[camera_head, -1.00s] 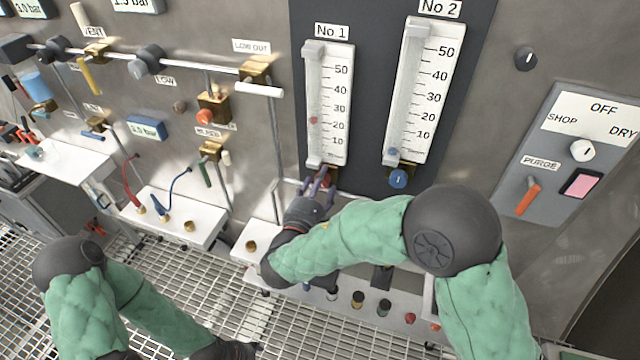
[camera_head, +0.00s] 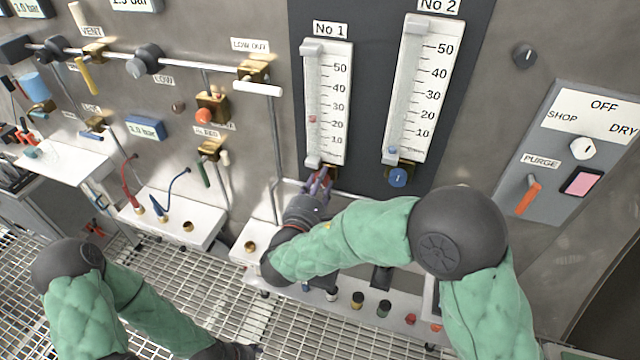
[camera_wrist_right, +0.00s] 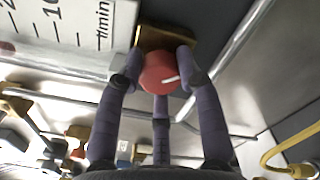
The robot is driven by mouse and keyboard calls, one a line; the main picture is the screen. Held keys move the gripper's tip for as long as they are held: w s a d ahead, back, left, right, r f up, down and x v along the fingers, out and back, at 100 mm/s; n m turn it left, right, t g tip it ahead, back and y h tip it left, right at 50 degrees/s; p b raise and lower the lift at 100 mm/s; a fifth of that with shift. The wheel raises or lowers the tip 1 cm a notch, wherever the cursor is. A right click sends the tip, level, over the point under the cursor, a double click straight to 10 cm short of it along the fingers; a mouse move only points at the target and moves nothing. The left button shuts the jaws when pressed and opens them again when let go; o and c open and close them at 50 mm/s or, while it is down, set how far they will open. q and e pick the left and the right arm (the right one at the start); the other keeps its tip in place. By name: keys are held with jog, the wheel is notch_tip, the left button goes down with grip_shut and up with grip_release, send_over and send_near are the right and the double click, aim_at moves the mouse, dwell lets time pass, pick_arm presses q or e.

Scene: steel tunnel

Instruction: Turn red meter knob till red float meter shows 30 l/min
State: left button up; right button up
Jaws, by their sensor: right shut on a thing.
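The No 1 float meter (camera_head: 327,105) is a white-scaled tube on the dark panel. Its red float (camera_head: 312,119) stands a little above the 20 mark, below 30. The red knob (camera_wrist_right: 159,73) sits under that meter on a brass block, with a white pointer line on its face. My right gripper (camera_wrist_right: 160,70) is shut on the red knob, with fingers on both sides and one below. In the head view my right gripper (camera_head: 319,184) mostly hides the knob. My left arm (camera_head: 85,290) hangs at lower left; its gripper's jaws cannot be made out.
The No 2 meter (camera_head: 422,90) with its blue knob (camera_head: 398,177) stands close to the right. A horizontal rail (camera_head: 345,193) runs behind my right gripper. A white shelf (camera_head: 172,218) is to the left. The purge panel (camera_head: 570,155) is at far right.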

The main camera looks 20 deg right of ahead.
jog(key=m+b, duration=0.1)
jog(key=b, duration=0.1)
jog(key=shift+a+f+b, duration=0.1)
jog(key=shift+f+b, duration=0.2)
jog(key=shift+f, duration=0.05)
jog(key=o, duration=1.1)
jog(key=shift+w+a, duration=0.1)
jog(key=shift+o, duration=0.2)
jog(key=shift+r, duration=0.1)
jog(key=shift+r, duration=0.1)
jog(key=v, duration=1.2)
